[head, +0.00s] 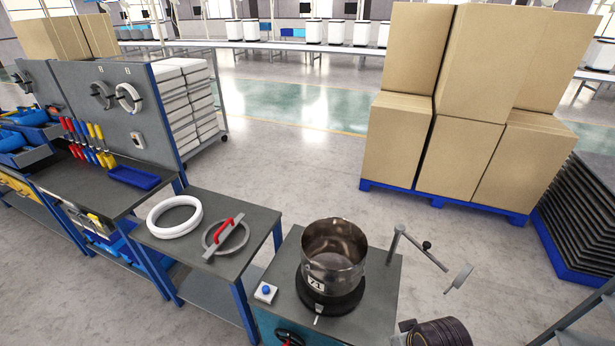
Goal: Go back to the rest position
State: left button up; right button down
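Neither of my grippers nor arms can be made out in the head view. The view looks down on a small work station (375,285) at the bottom middle. A round metal pot (333,255) with a label stands upright and open on a black round base (330,297) there. A grey crank-like handle (430,252) sticks out at the station's right side. Nothing is seen touching the pot.
A side table (200,263) left of the station holds a white ring (174,216) and a grey ring tool with a red handle (222,236). A tool bench (100,190) is further left. Stacked cartons (470,100) stand on a blue pallet at back right. Open floor (290,165) lies between.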

jog(key=s+f+g+b, duration=0.1)
jog(key=s+f, duration=0.1)
jog(key=f, duration=1.6)
jog(key=s+f+b, duration=0.1)
jog(key=s+f, duration=0.1)
jog(key=f, duration=1.6)
jog(key=s+d+f+b, duration=0.1)
jog(key=s+d+f, duration=0.1)
jog(key=s+f, duration=0.8)
jog(key=s+d+f+g+b, duration=0.1)
jog(key=s+d+f, duration=0.1)
jog(key=s+f, duration=0.7)
jog(key=shift+s+f+g, duration=0.3)
jog(key=shift+s+f, duration=0.05)
jog(key=shift+s, duration=0.8)
